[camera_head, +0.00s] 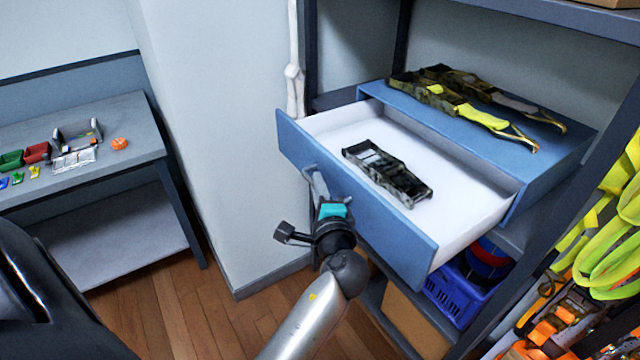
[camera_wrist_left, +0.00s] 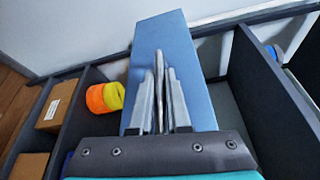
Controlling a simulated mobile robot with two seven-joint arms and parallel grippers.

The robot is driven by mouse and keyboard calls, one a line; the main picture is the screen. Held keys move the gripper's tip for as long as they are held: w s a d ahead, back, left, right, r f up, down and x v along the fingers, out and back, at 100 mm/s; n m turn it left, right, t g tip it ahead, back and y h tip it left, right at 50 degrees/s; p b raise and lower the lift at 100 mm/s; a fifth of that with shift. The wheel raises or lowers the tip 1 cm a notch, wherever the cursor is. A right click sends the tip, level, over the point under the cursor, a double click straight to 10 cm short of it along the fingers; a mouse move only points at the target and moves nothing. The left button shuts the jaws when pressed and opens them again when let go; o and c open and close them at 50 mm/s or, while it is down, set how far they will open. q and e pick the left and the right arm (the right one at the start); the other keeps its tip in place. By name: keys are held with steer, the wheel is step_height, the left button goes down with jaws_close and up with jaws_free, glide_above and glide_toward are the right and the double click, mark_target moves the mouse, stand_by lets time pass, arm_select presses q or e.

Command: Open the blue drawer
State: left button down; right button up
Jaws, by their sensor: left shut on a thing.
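The blue drawer (camera_head: 360,215) is pulled well out of its blue cabinet (camera_head: 545,165), and its white inside shows. A camouflage-patterned strap ratchet (camera_head: 388,172) lies in it. My left gripper (camera_head: 315,183) is at the drawer's front, shut on the handle (camera_head: 308,172). In the left wrist view the gripper's fingers (camera_wrist_left: 160,100) close around the handle against the blue front (camera_wrist_left: 165,45). My right gripper is not in view; a dark part at the lower left is unclear.
Camouflage and yellow straps (camera_head: 450,100) lie on top of the cabinet. A blue crate (camera_head: 455,293) stands below the drawer, and yellow straps (camera_head: 610,230) hang at the right. A grey table (camera_head: 130,130) with small parts stands at the left. Wooden floor (camera_head: 200,310) is clear between.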

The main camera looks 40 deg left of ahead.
arm_select(q)
steer(key=c, duration=0.9)
jaws_free()
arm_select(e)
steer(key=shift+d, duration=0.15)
